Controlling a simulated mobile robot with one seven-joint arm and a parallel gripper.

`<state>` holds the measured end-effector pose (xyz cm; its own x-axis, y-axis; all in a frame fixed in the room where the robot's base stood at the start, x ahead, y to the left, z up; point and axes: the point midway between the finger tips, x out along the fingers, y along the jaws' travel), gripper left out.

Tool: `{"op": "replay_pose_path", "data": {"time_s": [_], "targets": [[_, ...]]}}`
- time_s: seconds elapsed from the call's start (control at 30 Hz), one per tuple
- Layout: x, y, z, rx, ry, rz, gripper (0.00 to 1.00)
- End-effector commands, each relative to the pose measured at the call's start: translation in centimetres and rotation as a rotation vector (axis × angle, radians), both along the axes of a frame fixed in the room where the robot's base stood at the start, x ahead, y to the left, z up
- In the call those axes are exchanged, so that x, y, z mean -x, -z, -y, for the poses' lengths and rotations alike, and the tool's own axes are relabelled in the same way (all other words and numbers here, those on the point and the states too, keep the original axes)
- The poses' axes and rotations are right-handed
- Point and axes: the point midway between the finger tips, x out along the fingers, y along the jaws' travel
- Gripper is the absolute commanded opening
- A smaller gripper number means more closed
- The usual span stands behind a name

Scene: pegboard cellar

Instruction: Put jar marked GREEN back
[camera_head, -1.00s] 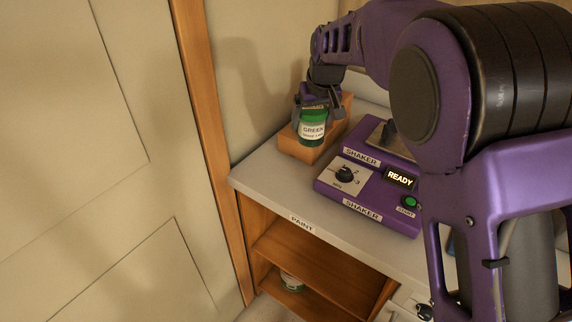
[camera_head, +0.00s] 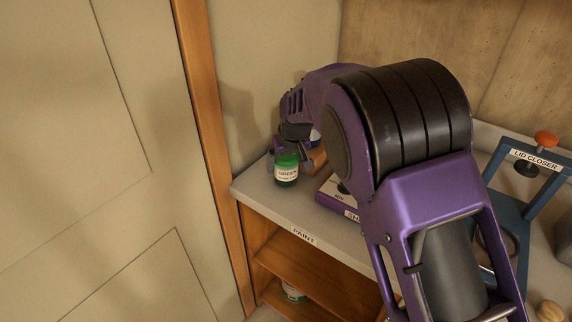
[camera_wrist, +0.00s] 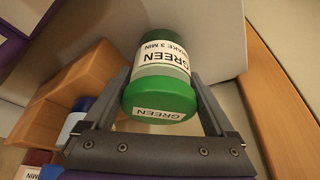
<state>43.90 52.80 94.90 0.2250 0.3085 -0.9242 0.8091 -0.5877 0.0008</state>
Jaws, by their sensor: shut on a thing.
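The jar marked GREEN (camera_head: 286,172) has a green lid and a white label. In the wrist view the jar (camera_wrist: 160,85) sits between the two fingers, its lid towards me and its label reading GREEN, SHAKE 3 MIN. My gripper (camera_head: 290,155) is shut on it. The jar is over the left part of the grey counter top (camera_head: 262,194), near its left end. I cannot tell whether its base touches the counter. The open cabinet below the counter has a PAINT label (camera_head: 303,237) on its front edge and wooden shelves (camera_head: 290,262).
Another jar (camera_head: 293,292) stands on the low shelf. A blue lid closer (camera_head: 535,160) stands at the right.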

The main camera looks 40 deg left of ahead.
Motion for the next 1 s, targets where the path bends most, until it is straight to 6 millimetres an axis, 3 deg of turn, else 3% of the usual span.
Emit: {"op": "replay_pose_path", "data": {"time_s": [0.37,0.4,0.43,0.8,1.0], "targets": [[0.0,0.7,0.0,-0.002,0.0,0.002,0.0],[0.0,0.8,0.0,-0.001,0.0,0.001,0.92],[0.0,0.7,0.0,-0.001,0.0,0.001,0.97],[0.0,0.0,0.1,-0.002,0.0,0.002,1.0],[0.8,-3.4,1.1,-0.005,0.001,0.002,1.0]]}}
